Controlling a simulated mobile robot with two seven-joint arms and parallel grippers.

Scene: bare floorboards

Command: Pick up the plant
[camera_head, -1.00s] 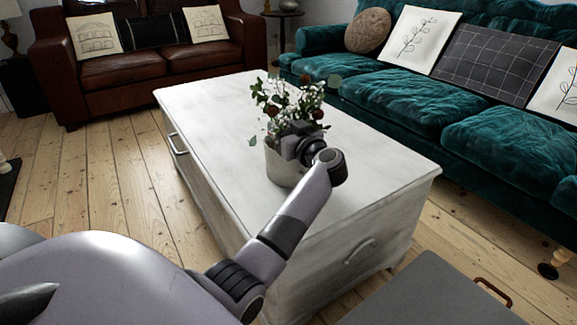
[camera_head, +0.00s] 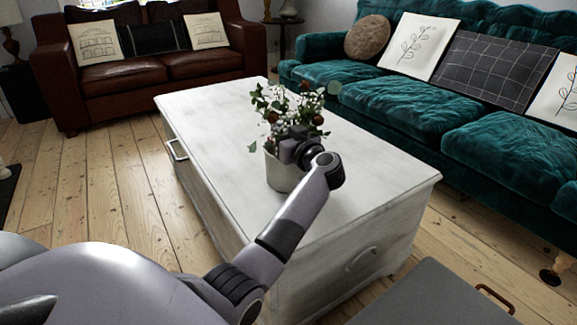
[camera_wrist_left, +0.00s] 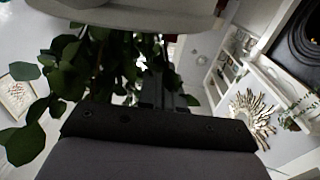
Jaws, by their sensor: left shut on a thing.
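The plant (camera_head: 284,110), with green leaves, white blossoms and dark red flowers, is in a pale pot (camera_head: 283,172). The pot appears upright on or just over the white chest table (camera_head: 225,125); I cannot tell if there is a gap under it. My left gripper (camera_head: 292,146) reaches in from the near side and is shut on the pot's upper edge. Its fingertips are hidden behind the wrist and leaves. In the left wrist view, leaves (camera_wrist_left: 85,70) crowd round the gripper and the pale pot (camera_wrist_left: 130,15) fills the top. My right gripper is in neither view.
A teal sofa (camera_head: 415,100) stands along the right and a brown leather sofa (camera_head: 160,65) at the back left. The tabletop around the pot is bare. Floorboards (camera_head: 110,190) are open to the left of the table.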

